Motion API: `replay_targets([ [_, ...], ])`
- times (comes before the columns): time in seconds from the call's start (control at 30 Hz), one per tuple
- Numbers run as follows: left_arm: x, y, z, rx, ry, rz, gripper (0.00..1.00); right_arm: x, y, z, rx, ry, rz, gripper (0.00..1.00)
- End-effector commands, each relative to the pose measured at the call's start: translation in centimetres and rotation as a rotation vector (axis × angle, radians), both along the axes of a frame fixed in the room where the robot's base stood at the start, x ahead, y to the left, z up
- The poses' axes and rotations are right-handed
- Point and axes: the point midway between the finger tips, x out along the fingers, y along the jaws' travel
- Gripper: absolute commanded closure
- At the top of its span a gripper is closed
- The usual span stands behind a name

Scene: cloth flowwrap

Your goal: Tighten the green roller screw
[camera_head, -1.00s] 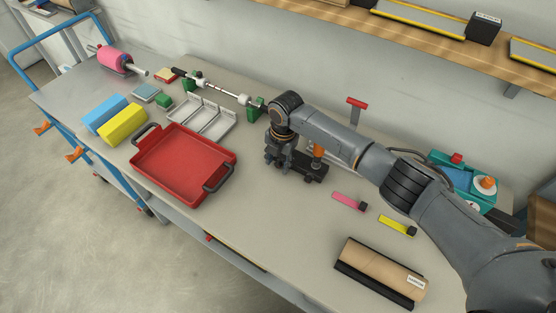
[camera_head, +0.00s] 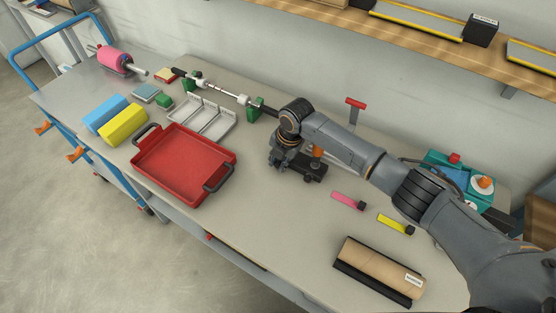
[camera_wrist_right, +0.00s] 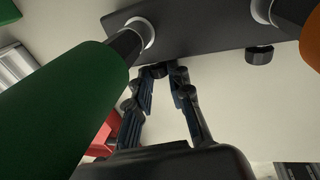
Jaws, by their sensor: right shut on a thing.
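The black roller base (camera_head: 313,172) stands on the table under my right arm. Its orange roller (camera_head: 317,152) shows beside my right gripper (camera_head: 281,163); the green roller is hidden in the head view. In the right wrist view the green roller (camera_wrist_right: 55,110) fills the left side, joined to the dark base plate (camera_wrist_right: 205,30) by a black and white collar. The orange roller (camera_wrist_right: 297,10) is at the top right. My right gripper (camera_wrist_right: 166,73) is shut on a small black screw knob (camera_wrist_right: 158,70) at the plate edge by the green roller. A similar knob (camera_wrist_right: 259,55) sits by the orange roller. My left gripper is out of view.
A red tray (camera_head: 180,165) lies left of the gripper. A pink strip (camera_head: 348,201) and a yellow strip (camera_head: 394,223) lie in front. A brown roll (camera_head: 380,270) lies near the front edge. A red-topped stand (camera_head: 356,103) and a teal device (camera_head: 462,180) are behind the arm.

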Motion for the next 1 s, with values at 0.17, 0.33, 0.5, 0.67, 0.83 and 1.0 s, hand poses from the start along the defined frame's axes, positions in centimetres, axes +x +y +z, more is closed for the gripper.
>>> replay_targets([
  [0.17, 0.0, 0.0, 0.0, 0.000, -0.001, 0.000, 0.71, 0.1, 0.0, 0.1, 0.000, -0.002, 0.000, 0.62],
  [0.33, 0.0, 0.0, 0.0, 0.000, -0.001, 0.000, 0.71, 0.1, 0.0, 0.0, 0.000, -0.001, -0.001, 0.57],
  [0.5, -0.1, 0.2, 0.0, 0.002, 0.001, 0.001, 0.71, 0.0, 0.0, 0.1, -0.001, -0.001, 0.000, 0.57],
  [0.67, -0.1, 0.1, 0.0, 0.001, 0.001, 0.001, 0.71, -0.1, -0.3, 1.6, 0.000, -0.003, 0.001, 0.57],
  [0.83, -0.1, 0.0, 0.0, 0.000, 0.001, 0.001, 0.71, -0.5, -1.0, 5.1, 0.001, -0.004, 0.000, 0.57],
  [1.0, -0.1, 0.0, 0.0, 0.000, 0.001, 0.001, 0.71, -1.0, -1.6, 8.5, 0.001, -0.004, 0.000, 0.57],
])
